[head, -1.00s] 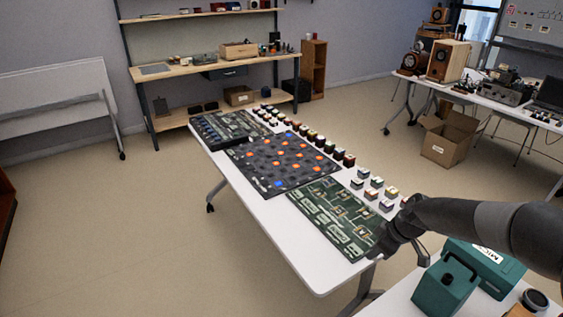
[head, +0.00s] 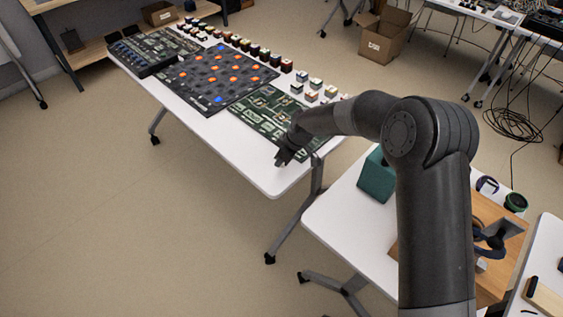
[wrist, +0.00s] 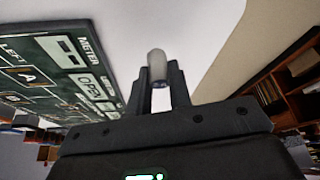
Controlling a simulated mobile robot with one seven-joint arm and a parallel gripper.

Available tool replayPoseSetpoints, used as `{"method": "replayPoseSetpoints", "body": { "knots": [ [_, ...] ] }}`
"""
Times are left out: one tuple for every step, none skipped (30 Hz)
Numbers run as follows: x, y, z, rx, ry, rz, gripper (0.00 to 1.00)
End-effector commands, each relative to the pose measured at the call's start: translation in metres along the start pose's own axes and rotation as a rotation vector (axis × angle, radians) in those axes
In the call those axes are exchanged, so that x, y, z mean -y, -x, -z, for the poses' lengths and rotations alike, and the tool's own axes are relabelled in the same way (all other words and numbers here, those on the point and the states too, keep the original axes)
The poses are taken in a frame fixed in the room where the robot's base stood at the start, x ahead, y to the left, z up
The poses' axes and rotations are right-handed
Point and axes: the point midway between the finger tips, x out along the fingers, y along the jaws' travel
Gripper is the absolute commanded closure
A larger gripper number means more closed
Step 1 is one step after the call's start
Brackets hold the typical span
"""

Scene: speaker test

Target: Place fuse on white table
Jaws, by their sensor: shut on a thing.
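My gripper (head: 284,158) is over the near end of the long white table (head: 235,155), by the near edge of a green board. In the wrist view my gripper (wrist: 155,82) is shut on the fuse (wrist: 157,66), a small pale cylinder with a rounded end and a darker end. The white table top (wrist: 205,35) lies beyond the fuse in that view. I cannot tell whether the fuse touches it. In the head view the fuse is hidden or too small to see.
The green board (head: 262,108) and a dark board with orange and blue pieces (head: 213,78) cover much of the table. Small blocks (head: 257,50) line its far side. A teal case (head: 377,176) stands on a second white table (head: 325,215). The table's near corner is bare.

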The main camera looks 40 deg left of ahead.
Motion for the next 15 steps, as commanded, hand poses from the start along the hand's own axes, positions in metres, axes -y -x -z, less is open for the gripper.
{"method": "replayPoseSetpoints", "body": {
  "knots": [
    [0.001,-0.009,-0.004,0.002,-0.001,0.003,1.00],
    [0.001,-0.013,-0.005,0.002,-0.001,0.003,1.00],
    [0.001,-0.017,-0.007,0.001,-0.001,0.003,1.00],
    [0.001,-0.019,-0.008,0.001,-0.001,0.002,1.00],
    [0.000,-0.020,-0.008,0.000,-0.001,0.001,1.00],
    [0.000,-0.020,-0.008,0.000,0.000,0.000,1.00],
    [0.000,-0.020,-0.008,0.000,0.000,0.000,1.00],
    [0.000,-0.019,-0.008,0.000,0.000,0.000,1.00],
    [0.000,-0.019,-0.008,0.000,0.000,0.000,1.00],
    [0.000,-0.019,-0.008,0.000,0.000,0.000,1.00],
    [0.000,-0.019,-0.008,0.000,0.000,0.000,1.00],
    [0.000,-0.020,-0.008,0.000,0.000,0.000,1.00],
    [0.000,-0.021,-0.009,0.000,0.000,0.000,1.00],
    [0.000,-0.021,-0.009,0.000,-0.001,0.001,1.00],
    [0.000,-0.022,-0.010,0.000,-0.001,0.001,1.00]
  ]
}}
